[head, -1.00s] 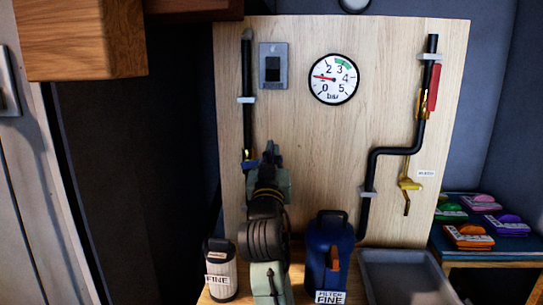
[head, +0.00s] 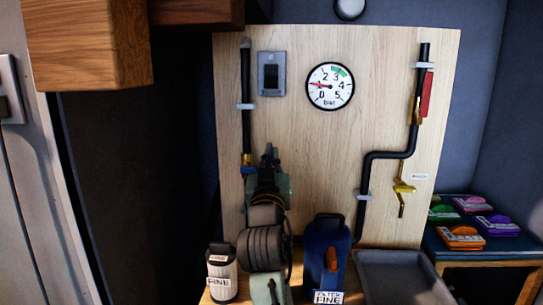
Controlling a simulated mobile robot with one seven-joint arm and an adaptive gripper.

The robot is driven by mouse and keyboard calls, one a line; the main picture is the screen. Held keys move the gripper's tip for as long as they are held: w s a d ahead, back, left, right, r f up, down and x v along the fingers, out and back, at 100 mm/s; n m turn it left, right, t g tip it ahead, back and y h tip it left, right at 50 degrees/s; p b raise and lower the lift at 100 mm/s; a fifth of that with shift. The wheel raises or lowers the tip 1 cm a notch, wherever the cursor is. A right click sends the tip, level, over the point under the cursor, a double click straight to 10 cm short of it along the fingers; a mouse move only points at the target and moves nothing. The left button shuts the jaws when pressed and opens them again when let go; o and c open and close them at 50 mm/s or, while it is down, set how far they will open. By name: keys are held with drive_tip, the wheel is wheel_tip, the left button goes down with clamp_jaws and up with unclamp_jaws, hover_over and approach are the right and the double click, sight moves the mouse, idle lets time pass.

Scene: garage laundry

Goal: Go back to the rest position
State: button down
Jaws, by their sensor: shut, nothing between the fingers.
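My gripper (head: 269,153) is in front of the lower left part of the wooden board (head: 300,140), seen from behind along my arm. It appears shut and empty, though its fingertips are small and dark. It is close to the left black pipe (head: 246,120) and its blue and brass fitting; I cannot tell whether they touch. My arm rises from the bottom between a white canister labelled FINE (head: 222,268) and a blue filter housing (head: 329,250), also labelled FINE.
A round gauge (head: 330,87) reads about 1 bar. A bent black pipe (head: 385,155) with a red handle (head: 426,95) and a yellow valve (head: 403,187) runs down the right. A grey tray (head: 400,280) and coloured cases (head: 460,237) stand right.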

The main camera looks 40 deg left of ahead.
drive_tip(key=b+v, duration=0.1)
drive_tip(key=v, duration=0.5)
drive_tip(key=shift+f, duration=0.3)
